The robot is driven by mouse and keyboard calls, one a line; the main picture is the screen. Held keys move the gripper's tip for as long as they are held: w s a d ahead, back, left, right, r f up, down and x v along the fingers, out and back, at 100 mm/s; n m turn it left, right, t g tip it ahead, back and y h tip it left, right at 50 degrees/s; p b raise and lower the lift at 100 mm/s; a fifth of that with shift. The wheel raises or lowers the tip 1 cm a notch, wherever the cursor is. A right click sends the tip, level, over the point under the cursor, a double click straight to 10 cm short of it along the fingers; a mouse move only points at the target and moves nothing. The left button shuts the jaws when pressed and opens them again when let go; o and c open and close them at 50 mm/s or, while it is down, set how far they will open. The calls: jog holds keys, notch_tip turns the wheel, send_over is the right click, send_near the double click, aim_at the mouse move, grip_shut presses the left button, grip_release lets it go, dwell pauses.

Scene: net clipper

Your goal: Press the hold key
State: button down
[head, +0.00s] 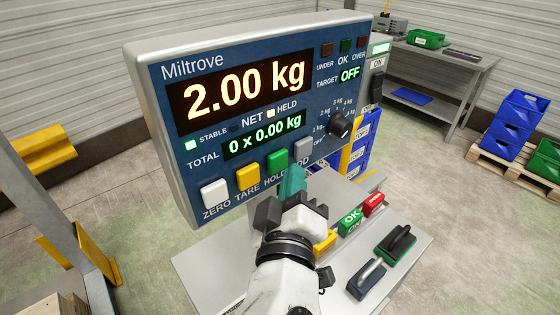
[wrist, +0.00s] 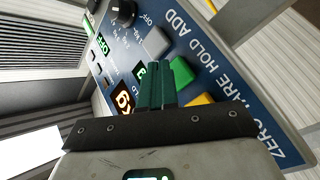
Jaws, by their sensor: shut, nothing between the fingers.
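The indicator panel (head: 160,100) reads 2.00 kg, with the STABLE lamp lit green and the HELD lamp (head: 271,113) lit pale. The green hold key (head: 277,160) sits above the HOLD label, between the yellow TARE key (head: 248,176) and the grey ADD key (head: 303,148). My gripper (head: 293,172) is shut and empty, its teal fingers in front of the panel just right of and below the green key. In the wrist view the fingertips (wrist: 156,64) lie beside the green key (wrist: 181,72). I cannot tell whether they touch the panel.
The white ZERO key (head: 214,193) is at the panel's lower left, and a dial (head: 340,126) at its right. Blue bins (head: 518,122) stand on a pallet at right.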

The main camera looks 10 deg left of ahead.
jog(key=s+d, duration=0.1)
jog(key=d, duration=0.1)
jog(key=s+d, duration=0.2)
dwell(0.6)
dwell(0.6)
jog(key=s+d+f+m+g+h, duration=0.2)
jog(key=d+f+m+g, duration=0.25)
jog(key=d+f, duration=0.6)
jog(key=s+d+f+m+g+h, duration=0.25)
jog(key=d+f+g, duration=0.25)
jog(key=d+f, duration=0.6)
jog(key=s+d+f+m+g+y, duration=0.1)
jog(key=s+d+f+g, duration=0.3)
jog(key=s, duration=0.6)
jog(key=s+d+f+m+g+y, duration=0.1)
jog(key=s+d+f+m+g, duration=0.2)
jog(key=s+f, duration=0.6)
jog(key=shift+s+d+m+g, duration=0.3)
jog(key=shift+s+d+g, duration=0.2)
jog(key=shift+d+g, duration=0.05)
